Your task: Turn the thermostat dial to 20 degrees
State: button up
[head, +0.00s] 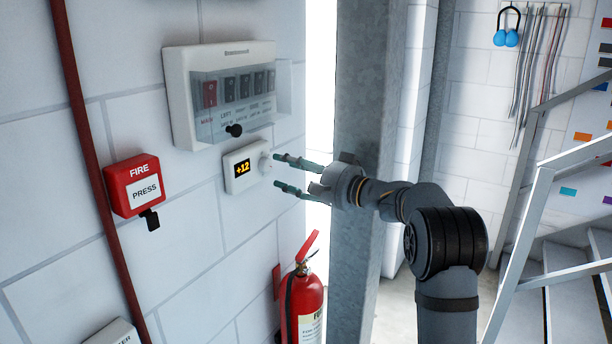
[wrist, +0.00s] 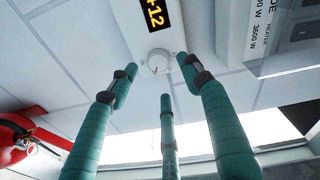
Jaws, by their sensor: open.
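The thermostat (head: 243,168) is a white box on the wall with a lit display reading +12. Its round white dial (head: 265,164) is on its right side. In the wrist view the dial (wrist: 159,61) shows below the display, with a small reddish mark on its face. My gripper (head: 278,173) is open and empty, just to the right of the dial and pointing at it. In the wrist view its green fingers (wrist: 160,90) spread around the line to the dial. I cannot tell whether any fingertip touches the thermostat.
A breaker box (head: 222,95) with a clear cover and black knob is just above the thermostat. A red fire call point (head: 140,185) is to the left. A fire extinguisher (head: 303,300) stands below. A metal post (head: 368,110) rises behind my gripper.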

aim_at(268, 165)
jog(key=v, duration=0.7)
jog(key=x, duration=1.2)
jog(key=shift+a, duration=0.2)
jog(key=shift+n, duration=0.3)
jog(key=shift+d, duration=0.1)
